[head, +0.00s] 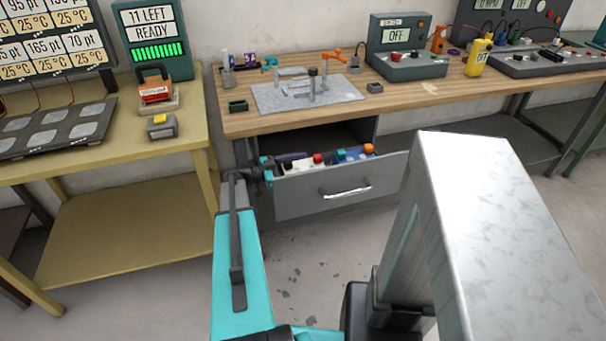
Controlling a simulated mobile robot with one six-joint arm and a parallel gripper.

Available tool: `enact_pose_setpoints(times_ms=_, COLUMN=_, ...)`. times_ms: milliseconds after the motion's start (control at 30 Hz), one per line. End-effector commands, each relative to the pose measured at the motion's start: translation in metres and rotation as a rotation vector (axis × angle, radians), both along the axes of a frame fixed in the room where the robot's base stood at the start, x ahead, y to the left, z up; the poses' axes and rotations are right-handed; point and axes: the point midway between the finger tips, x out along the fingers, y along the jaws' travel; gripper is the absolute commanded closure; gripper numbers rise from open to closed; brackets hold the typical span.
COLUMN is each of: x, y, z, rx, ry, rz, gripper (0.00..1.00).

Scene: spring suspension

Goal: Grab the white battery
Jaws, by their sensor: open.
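A small white block (298,166), which looks like the white battery, lies in the open grey drawer (335,196) under the wooden workbench. Only its upper part shows above the drawer front, and a red piece sits at its right end. My gripper (270,168) is at the drawer's left front corner, left of the white block and apart from it. Its jaws are open and small in the picture, with nothing visible between them.
Dark purple, blue and orange-topped items crowd the drawer around the white block. The drawer front has a silver handle (347,189). The wooden workbench top (240,122) overhangs above. A yellow table (190,135) stands close on the left. The floor in front is clear.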

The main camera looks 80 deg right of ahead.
Motion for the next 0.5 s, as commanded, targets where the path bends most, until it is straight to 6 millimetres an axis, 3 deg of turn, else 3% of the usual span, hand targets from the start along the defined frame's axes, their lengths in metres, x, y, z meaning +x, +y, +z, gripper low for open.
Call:
enact_pose_setpoints(times_ms=300, x=0.0, y=0.0001, z=0.0, rx=0.0, ry=0.0, rz=-0.001, gripper=0.29)
enact_pose_setpoints(times_ms=500, x=-0.0002, y=0.0001, z=0.0, rx=0.0, ry=0.0, rz=-0.001, gripper=0.63)
